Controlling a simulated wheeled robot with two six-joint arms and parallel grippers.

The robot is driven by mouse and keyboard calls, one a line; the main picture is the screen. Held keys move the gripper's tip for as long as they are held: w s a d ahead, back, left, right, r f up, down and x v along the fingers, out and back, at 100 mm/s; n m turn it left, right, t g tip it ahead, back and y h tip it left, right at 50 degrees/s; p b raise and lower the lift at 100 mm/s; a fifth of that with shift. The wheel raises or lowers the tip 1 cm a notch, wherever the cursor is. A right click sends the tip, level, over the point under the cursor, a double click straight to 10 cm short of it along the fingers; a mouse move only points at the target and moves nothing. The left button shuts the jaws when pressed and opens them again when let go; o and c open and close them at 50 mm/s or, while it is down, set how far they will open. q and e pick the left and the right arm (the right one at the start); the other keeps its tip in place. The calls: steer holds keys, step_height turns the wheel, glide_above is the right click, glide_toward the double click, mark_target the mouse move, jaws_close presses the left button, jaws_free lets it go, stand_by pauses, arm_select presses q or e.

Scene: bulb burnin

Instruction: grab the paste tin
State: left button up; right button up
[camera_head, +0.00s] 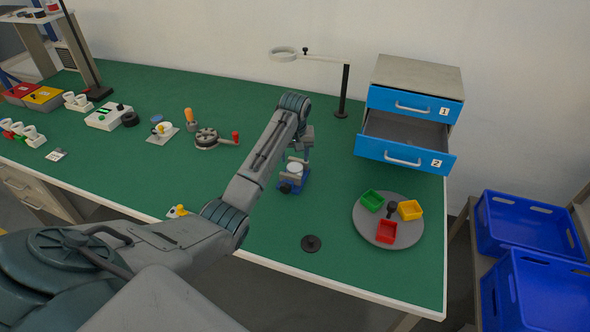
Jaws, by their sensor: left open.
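My left arm reaches from the lower left over the green bench, and my left gripper (298,160) points down, open. Just under its fingers is a small round white-topped thing (294,168), at a blue and dark fixture (290,184). It may be the paste tin, but it is too small and partly hidden to be sure. I cannot tell whether the fingers touch it. My right gripper is not in view.
A round grey tray (372,232) with green, yellow and red bins stands at the right. A drawer cabinet (415,75) has its lower drawer (390,150) pulled out. A ring on a stand (345,92) rises behind the gripper. A black disc (311,243) lies near the front edge.

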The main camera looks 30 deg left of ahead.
mark_target(295, 167)
arm_select(q)
steer(key=shift+w+f+p, duration=0.15)
steer(key=shift+f+p, duration=0.5)
steer(key=shift+f, duration=1.65)
steer(key=c, duration=0.7)
steer(key=shift+c, duration=0.2)
steer(key=shift+r, duration=0.15)
